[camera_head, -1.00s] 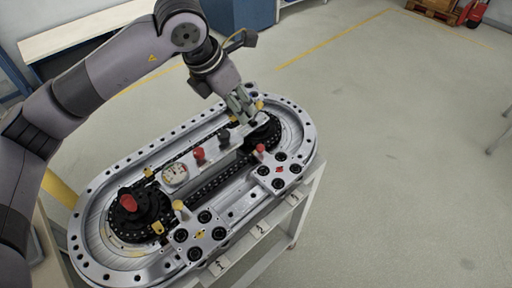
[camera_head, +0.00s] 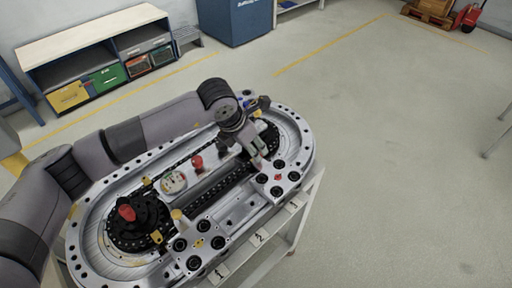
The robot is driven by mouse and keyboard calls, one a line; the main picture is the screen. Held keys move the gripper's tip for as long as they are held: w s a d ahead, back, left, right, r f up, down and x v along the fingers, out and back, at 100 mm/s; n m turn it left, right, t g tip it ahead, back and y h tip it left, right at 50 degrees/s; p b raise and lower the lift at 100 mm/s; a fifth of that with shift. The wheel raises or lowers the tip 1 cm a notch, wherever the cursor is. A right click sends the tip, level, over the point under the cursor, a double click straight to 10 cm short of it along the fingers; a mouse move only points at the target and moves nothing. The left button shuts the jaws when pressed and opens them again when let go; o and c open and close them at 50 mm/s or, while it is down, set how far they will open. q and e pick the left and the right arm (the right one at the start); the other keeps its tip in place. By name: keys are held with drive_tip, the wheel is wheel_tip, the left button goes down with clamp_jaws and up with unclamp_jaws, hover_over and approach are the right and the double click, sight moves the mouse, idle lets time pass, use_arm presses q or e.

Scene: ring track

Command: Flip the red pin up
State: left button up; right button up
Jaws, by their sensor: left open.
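The grey oval ring track (camera_head: 85,208) stands on a light frame. My left arm reaches across it from the left. My left gripper (camera_head: 260,162) points down at the near right part of the track, beside the right block (camera_head: 288,174). It is open, with its fingertips close over the spot where the small red pin stood in view. A yellow pin (camera_head: 177,214) is by the left block (camera_head: 208,239). My right gripper is not in view.
A larger red knob (camera_head: 127,211) sits on the left black hub, and another red knob (camera_head: 197,162) stands on the centre plate near a round gauge (camera_head: 174,182). A shelf (camera_head: 100,48) and a blue cabinet (camera_head: 235,20) stand behind.

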use_arm(q)
drive_tip(key=shift+p+x, duration=0.45)
drive_tip(key=shift+x, duration=1.9)
clamp_jaws()
